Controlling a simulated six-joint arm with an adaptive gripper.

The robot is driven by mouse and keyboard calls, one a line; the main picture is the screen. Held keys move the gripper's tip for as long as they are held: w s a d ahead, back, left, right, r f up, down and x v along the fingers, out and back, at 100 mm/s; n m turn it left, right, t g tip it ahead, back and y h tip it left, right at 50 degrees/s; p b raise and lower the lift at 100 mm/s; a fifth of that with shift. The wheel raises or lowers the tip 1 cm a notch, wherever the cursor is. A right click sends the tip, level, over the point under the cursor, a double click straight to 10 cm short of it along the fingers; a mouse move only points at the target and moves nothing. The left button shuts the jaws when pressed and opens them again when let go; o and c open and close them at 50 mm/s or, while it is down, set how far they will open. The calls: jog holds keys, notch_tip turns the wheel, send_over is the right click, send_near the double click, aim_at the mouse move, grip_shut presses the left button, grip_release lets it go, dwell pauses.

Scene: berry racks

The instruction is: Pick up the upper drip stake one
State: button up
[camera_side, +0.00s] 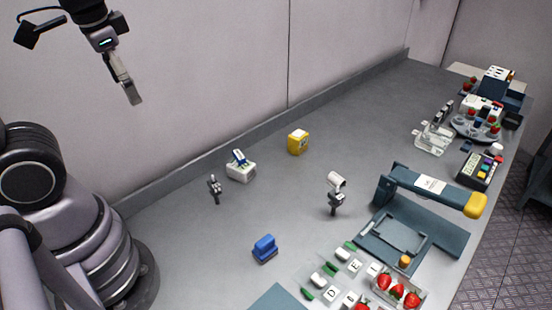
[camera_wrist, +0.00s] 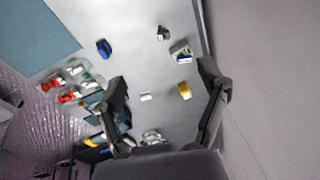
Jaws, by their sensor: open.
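A small dark stake-like piece (camera_side: 215,189) stands on the grey table at left of centre; it also shows, blurred, in the wrist view (camera_wrist: 163,33). A second dark stake-like piece with a white cylindrical head (camera_side: 337,182) stands further right; its pale top shows in the wrist view (camera_wrist: 145,97). I cannot tell for sure which is the upper drip stake one. My gripper (camera_side: 134,94) hangs high above the table at the upper left, apart from everything. In the wrist view its fingers (camera_wrist: 162,73) are spread wide with nothing held between them.
A white box with a blue top (camera_side: 241,170) stands near the dark piece. A yellow block (camera_side: 298,141) and blue block (camera_side: 265,248) lie around. A dark blue-grey press (camera_side: 425,185), strawberries and labelled trays fill the right and front. The left middle table is mostly clear.

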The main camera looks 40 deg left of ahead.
jog(key=w+a+f+m+g+y, duration=0.1)
jog(key=w+f+m+g+y, duration=0.4)
jog(key=f, duration=0.3)
jog(key=m+t+y, duration=0.9)
jog(key=m+y, duration=0.1)
jog(key=m, duration=0.3)
send_over(215, 189)
jog(key=s+d, duration=0.3)
notch_tip(215, 189, down, 16)
jog(key=f+m+t+h, duration=0.1)
jog(key=f+m+t, duration=0.1)
jog(key=f, duration=0.1)
jog(key=s+f+m+t+h, duration=0.1)
jog(key=f+m+t, duration=0.1)
jog(key=f+m, duration=0.1)
jog(key=f+m+t+h, duration=0.2)
jog(key=f+m+t, duration=0.1)
jog(key=f, duration=0.1)
jog(key=shift+s+d, duration=0.2)
jog(key=shift+s, duration=0.05)
jog(key=shift+w+a, duration=0.15)
jog(key=shift+a, duration=0.1)
jog(key=shift+x, duration=3.45)
jog(key=shift+d, duration=0.1)
jog(key=shift+c, duration=0.3)
jog(key=c, duration=0.8)
